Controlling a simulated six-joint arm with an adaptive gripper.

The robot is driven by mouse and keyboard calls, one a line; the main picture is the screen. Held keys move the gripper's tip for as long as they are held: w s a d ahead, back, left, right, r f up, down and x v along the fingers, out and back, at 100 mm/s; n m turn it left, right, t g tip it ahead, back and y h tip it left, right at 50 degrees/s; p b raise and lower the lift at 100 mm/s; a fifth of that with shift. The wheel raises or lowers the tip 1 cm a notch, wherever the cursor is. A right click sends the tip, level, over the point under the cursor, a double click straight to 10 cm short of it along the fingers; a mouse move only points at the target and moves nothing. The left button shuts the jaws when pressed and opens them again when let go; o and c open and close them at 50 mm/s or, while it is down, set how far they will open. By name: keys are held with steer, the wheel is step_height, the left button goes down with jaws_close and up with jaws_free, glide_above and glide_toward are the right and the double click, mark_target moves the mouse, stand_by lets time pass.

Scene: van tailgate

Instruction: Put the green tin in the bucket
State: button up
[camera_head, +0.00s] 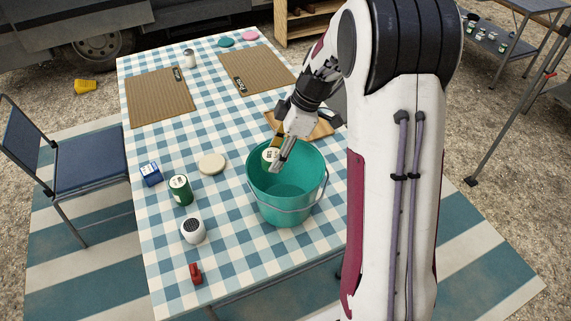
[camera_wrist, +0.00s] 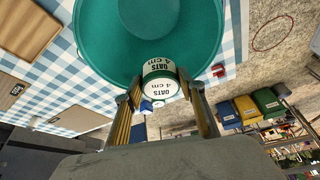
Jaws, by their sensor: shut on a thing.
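My gripper (camera_head: 279,158) is shut on a tin with a white top and green edging (camera_head: 270,157). In the wrist view the tin (camera_wrist: 160,72) sits between the two fingers (camera_wrist: 160,103) and reads "OATS 4 cm". The teal bucket (camera_head: 287,207) stands on the table, its wire handle hanging at the front. In the head view the held tin overlaps the back of the bucket's opening; how deep it is cannot be told. Another green tin with a pale label (camera_head: 180,190) stands on the table left of the bucket.
A wooden board (camera_head: 322,127) lies behind the bucket.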

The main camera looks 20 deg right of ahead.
steer(key=shift+s+a+n, duration=0.2)
steer(key=shift+a+n, duration=0.1)
steer(key=shift+a, duration=0.4)
steer(key=shift+s+a+n, duration=0.15)
steer(key=shift+a+n, duration=0.15)
steer(key=shift+a, duration=0.35)
steer(key=shift+f, duration=1.95)
steer(key=shift+f, duration=0.1)
steer(key=shift+f, duration=1.9)
steer(key=shift+f, duration=0.6)
steer(key=o, duration=0.9)
steer(key=shift+o, duration=0.2)
steer(key=shift+r, duration=0.1)
